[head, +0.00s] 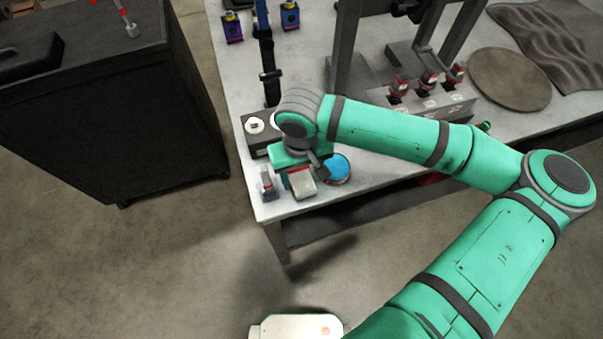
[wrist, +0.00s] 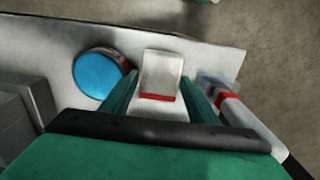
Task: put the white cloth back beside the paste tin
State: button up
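The white cloth (head: 303,184) is a small folded pad with a red stripe, near the front left corner of the bench. In the wrist view the cloth (wrist: 161,72) lies between the two fingers of my gripper (wrist: 160,84), with the fingertips close against its sides. My gripper (head: 300,175) points down over it and looks shut on it. The paste tin (head: 338,167), round with a blue lid, stands just right of the cloth. In the wrist view the tin (wrist: 99,74) is left of the cloth, a small gap away. Whether the cloth touches the bench is unclear.
A small grey and red object (head: 267,184) stands left of the cloth and close to my finger in the wrist view (wrist: 228,97). A dark box with white round tops (head: 256,127) is behind. The bench's front edge (head: 300,212) is close.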

aim_at(301, 179)
notch_tip(301, 179, up, 12)
jog(key=shift+r, duration=0.15)
dwell(0.5)
dwell(0.5)
